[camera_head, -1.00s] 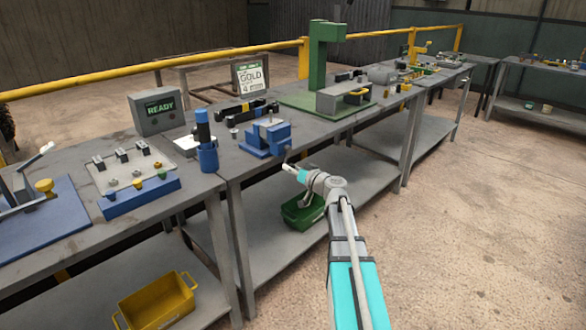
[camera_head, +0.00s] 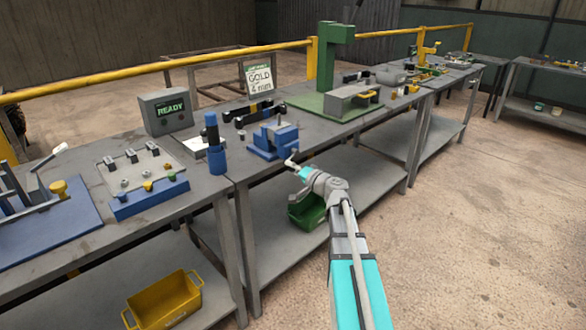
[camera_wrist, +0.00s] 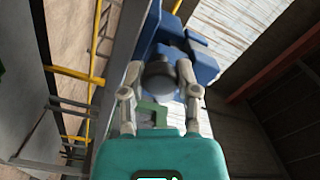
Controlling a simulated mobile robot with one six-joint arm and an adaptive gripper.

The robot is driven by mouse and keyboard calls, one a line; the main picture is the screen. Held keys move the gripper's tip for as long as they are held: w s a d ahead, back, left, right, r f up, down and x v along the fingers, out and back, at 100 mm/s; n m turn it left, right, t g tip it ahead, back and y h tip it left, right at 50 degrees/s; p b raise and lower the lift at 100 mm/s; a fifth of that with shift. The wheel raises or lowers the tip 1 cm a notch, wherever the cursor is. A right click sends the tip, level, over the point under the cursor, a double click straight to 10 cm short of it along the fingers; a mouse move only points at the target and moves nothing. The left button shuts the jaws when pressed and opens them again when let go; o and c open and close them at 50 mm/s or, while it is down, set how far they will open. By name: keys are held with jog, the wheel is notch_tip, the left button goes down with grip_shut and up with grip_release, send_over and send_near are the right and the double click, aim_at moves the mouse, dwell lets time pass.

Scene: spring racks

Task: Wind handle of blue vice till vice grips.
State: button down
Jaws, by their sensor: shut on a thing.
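The blue vice (camera_head: 274,140) stands at the front edge of the grey workbench in the head view. A grey piece shows at its jaws; I cannot tell from here whether they press on it. In the wrist view the blue vice (camera_wrist: 205,62) is just beyond my fingers. My gripper (camera_head: 293,162) is at the vice's front, over the bench edge. In the wrist view my gripper (camera_wrist: 158,82) has its two fingers on either side of a dark round handle part (camera_wrist: 160,76) and is shut on it. The rest of the handle is mostly hidden.
A blue cylinder holder (camera_head: 216,158) stands left of the vice. A green press (camera_head: 325,85) stands to the right at the back. A sign reading GOLD 4 mm (camera_head: 260,82) and a READY box (camera_head: 166,110) stand behind. A green bin (camera_head: 307,211) sits below.

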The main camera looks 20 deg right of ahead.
jog(key=shift+s, duration=0.2)
jog(key=c, duration=0.8)
grip_release()
jog(key=shift+o, duration=1.2)
jog(key=shift+s+r, duration=0.1)
jog(key=shift+r, duration=0.05)
jog(key=shift+o, duration=1.2)
jog(key=v, duration=1.1)
jog(key=shift+s+d, duration=0.15)
jog(key=shift+s, duration=0.25)
